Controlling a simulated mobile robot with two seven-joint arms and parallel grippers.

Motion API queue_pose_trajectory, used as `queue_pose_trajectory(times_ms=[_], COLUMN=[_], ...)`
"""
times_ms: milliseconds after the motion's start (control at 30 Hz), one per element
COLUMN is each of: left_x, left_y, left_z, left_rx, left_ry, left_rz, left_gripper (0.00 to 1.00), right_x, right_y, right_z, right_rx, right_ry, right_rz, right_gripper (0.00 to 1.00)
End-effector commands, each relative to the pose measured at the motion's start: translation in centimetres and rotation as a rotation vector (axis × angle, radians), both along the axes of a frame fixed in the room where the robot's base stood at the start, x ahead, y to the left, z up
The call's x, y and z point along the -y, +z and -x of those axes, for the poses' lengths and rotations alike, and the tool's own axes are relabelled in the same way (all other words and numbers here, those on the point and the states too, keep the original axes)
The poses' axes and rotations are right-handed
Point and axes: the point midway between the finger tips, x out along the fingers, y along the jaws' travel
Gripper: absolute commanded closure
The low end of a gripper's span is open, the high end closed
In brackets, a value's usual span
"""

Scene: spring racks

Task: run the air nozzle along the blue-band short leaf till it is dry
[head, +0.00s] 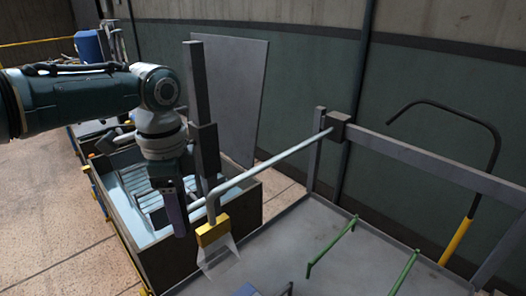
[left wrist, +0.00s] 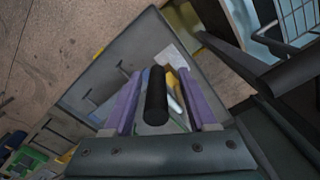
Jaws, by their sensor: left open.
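My left gripper (head: 176,222) hangs over the right part of the bin, its purple fingers pointing down. In the left wrist view its two purple fingers (left wrist: 158,105) stand apart. A dark round rod (left wrist: 156,96) shows between them; I cannot tell whether it lies in the jaws or beyond them. A yellow nozzle head (head: 213,233) with a pale see-through fan below it hangs from a grey pipe, right of the gripper. A black curved pipe with a yellow grip (head: 456,241) stands at the right. A small blue patch (head: 247,289) shows at the bottom edge; I cannot tell whether it is the leaf's band.
A bin (head: 249,202) with a slatted rack (head: 150,187) stands below the arm. A grey post (head: 196,85) rises behind the gripper. The grey table (head: 300,232) carries green bars (head: 331,247) and has a rail frame (head: 430,165) at its back.

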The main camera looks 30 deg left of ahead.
Motion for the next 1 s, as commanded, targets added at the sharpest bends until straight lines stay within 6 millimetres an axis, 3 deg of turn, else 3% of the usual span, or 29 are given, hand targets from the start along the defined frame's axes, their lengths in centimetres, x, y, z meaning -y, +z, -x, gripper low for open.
queue_pose_trajectory(times_ms=[167,533,700,1000], left_x=[0.0,-0.1,-0.1,-0.1], left_y=[2.0,8.7,9.8,9.9], left_z=[-0.1,-0.1,0.0,0.0], left_rx=[0.004,0.004,0.002,0.001], left_ry=[-0.002,0.000,0.001,0.001], left_rz=[0.000,-0.002,-0.001,-0.001], left_gripper=[0.43,0.43,0.43,0.43], right_x=[0.0,-0.1,-0.1,-0.2], right_y=[0.3,-0.1,-0.2,-0.2], right_z=[0.0,0.0,0.0,0.0], right_rx=[0.000,0.000,-0.001,-0.001], right_ry=[0.000,-0.001,-0.003,-0.003], right_rz=[0.000,-0.002,-0.005,-0.006], right_gripper=[0.50,0.50,0.50,0.50])
